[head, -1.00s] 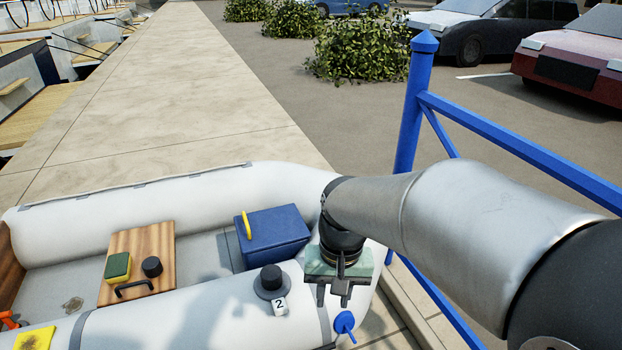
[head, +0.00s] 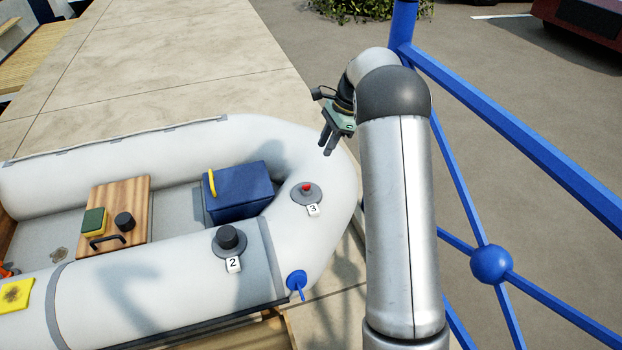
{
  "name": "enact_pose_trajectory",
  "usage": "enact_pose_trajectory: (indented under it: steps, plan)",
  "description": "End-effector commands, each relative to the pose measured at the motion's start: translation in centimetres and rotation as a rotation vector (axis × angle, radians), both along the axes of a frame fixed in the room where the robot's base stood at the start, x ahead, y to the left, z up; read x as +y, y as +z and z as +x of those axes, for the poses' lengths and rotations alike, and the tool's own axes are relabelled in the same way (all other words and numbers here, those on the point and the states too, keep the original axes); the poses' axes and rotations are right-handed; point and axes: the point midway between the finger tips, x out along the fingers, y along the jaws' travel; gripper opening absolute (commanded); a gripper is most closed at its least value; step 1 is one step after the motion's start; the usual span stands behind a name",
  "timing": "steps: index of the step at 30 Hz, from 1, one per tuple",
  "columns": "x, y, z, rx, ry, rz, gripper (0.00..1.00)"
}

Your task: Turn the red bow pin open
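The red bow pin (head: 306,187) is a small red knob in the middle of a round grey base on the white bow tube of the inflatable boat, beside a tag marked 3 (head: 313,210). My gripper (head: 325,145) is above and slightly right of the pin in the picture, near the bow's far edge, apart from it. Its two fingers point down and to the left, with a gap between them and nothing held. The pin is in full view; its exact turn position is too small to tell.
A black cap (head: 228,238) with tag 2 sits on the near tube. A blue valve or lever (head: 297,281) hangs at the tube's outer side. A blue box (head: 239,190) with a yellow handle stands inside. A blue railing (head: 491,264) runs at right, close to my arm.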

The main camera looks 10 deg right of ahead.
Motion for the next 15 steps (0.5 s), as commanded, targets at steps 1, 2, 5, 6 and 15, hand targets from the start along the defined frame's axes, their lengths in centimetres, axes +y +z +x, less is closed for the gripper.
enact_pose_trajectory:
  steps: [1, 2, 5, 6, 15]
  plan:
    - [0.5, -1.1, -0.1, 0.004, 0.002, 0.002, 0.29]
    - [0.8, -1.7, -0.2, 0.004, 0.001, 0.002, 0.29]
    - [1.6, -3.8, -0.2, 0.004, 0.001, 0.001, 0.29]
    - [1.9, -4.6, -0.3, 0.004, 0.002, 0.001, 0.29]
    - [4.2, -10.2, -0.5, 0.003, 0.001, -0.001, 0.29]
